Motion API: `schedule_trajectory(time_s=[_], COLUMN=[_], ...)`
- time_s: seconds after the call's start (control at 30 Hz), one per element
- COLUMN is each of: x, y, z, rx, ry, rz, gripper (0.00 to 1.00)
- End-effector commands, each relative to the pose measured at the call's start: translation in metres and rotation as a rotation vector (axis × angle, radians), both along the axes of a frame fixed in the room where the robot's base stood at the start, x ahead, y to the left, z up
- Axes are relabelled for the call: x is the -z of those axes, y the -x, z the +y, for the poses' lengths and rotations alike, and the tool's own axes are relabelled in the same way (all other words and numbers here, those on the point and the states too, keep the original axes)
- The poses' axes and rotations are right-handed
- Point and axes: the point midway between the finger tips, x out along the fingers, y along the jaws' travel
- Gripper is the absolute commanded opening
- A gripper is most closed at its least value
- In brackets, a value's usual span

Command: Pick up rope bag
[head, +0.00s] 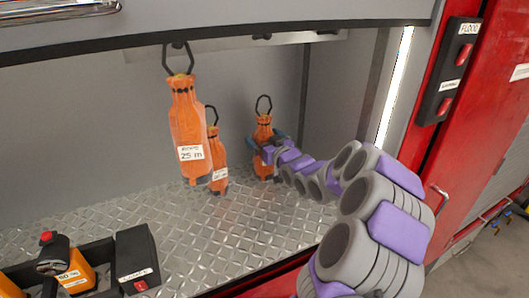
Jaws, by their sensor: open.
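Three orange rope bags with black loops on top are in the compartment in the head view. The nearest rope bag (187,125) hangs from a hook at the top and bears a "25 m" label. A second rope bag (214,158) is partly hidden behind it. The third rope bag (263,129) is farther right, near the back wall. My gripper (264,146) is open at this third bag, with its dark fingers around or just in front of the bag's body. I cannot tell whether the fingers touch it.
The compartment floor (235,235) is diamond plate, with clear room in the middle. A black tray (18,280) with an orange-and-black device (73,270) and a black box (137,258) is at the front left.

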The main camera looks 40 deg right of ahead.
Motion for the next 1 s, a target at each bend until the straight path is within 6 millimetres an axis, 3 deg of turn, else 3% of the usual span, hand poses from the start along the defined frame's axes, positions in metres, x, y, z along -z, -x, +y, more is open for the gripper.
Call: schedule_trajectory(time_s=[0.23,1.0], x=[-0.0003,0.001], y=[-0.0008,-0.0005], z=[0.0015,-0.0012], rx=[-0.001,0.0], ry=[0.001,0.0], rz=[0.0,0.002], gripper=[0.98,0.24])
